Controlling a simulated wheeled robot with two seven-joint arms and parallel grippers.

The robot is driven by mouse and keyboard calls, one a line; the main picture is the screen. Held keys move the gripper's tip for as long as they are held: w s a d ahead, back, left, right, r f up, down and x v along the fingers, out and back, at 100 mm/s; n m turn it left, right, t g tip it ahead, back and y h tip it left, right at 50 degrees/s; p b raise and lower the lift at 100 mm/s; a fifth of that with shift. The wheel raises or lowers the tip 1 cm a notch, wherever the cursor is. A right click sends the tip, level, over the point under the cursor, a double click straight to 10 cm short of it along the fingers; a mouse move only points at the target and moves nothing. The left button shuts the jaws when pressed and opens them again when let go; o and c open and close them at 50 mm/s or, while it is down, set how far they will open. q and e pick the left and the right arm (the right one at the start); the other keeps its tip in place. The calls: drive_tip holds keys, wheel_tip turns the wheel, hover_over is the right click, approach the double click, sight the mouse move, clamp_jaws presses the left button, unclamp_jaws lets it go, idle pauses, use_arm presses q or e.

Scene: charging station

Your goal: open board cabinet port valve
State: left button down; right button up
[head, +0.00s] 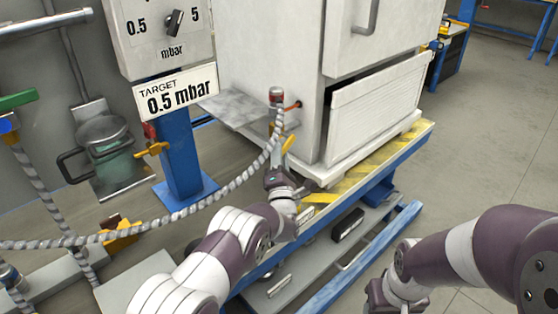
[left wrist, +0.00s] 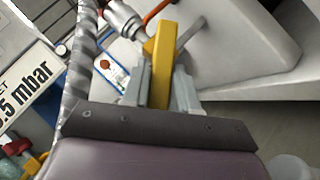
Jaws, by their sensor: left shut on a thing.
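The white cabinet (head: 270,55) stands on a blue-framed cart. The port valve's yellow handle (head: 288,143) shows just below the fitting. In the left wrist view the yellow handle (left wrist: 166,50) sits between my fingers, beside the metal valve body (left wrist: 122,18). My left gripper (head: 281,168) is shut on this handle; its fingers (left wrist: 160,92) lie on both sides of it. My right gripper (head: 382,296) is low at the bottom edge, its fingers not clearly seen.
A gauge panel with a knob (head: 174,22) and a "0.5 mbar" target sign (head: 178,92) stand left of the cabinet on a blue post (head: 183,150). Another hose hangs at the far left. The floor at the right is open.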

idle(0.3)
use_arm(q)
drive_tip(key=c, duration=1)
unclamp_jaws()
drive_tip(key=shift+o, duration=0.2)
drive_tip(key=p+v, duration=0.2)
drive_tip(key=v, duration=1)
drive_tip(key=shift+s+f+p, duration=0.25)
drive_tip(key=shift+s+p, duration=0.05)
drive_tip(key=shift+s, duration=0.05)
